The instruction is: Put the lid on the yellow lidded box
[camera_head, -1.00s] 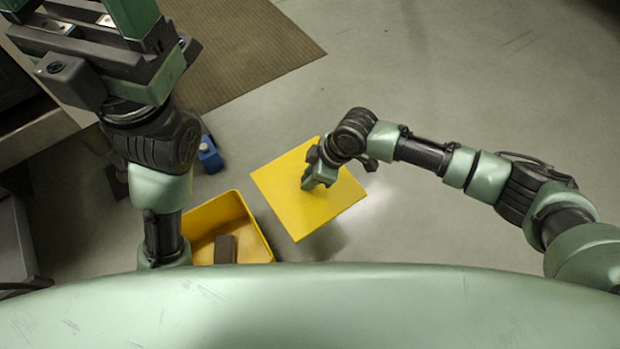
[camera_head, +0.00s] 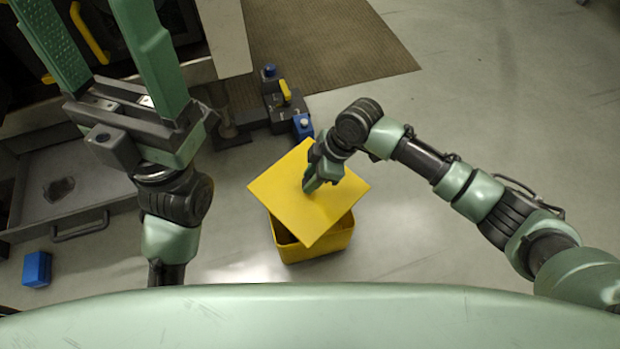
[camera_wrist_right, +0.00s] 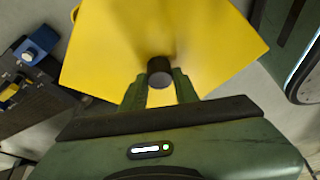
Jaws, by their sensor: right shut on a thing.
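The lid is a flat yellow square plate (camera_head: 290,205) with a dark round knob (camera_wrist_right: 160,72). My right gripper (camera_head: 311,184) is shut on this knob. The lid also fills the upper part of the right wrist view (camera_wrist_right: 205,30). The box's inside is mostly hidden. My left gripper (camera_head: 105,60) is empty with its fingers wide apart at the upper left.
Behind the lid stand a dark device with a yellow handle (camera_head: 286,91) and a blue-topped block (camera_head: 303,126). A blue block (camera_head: 37,269) lies on the floor at the lower left, near a grey tray (camera_head: 80,208). A brown mat (camera_head: 330,45) lies at the back. Floor to the right is clear.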

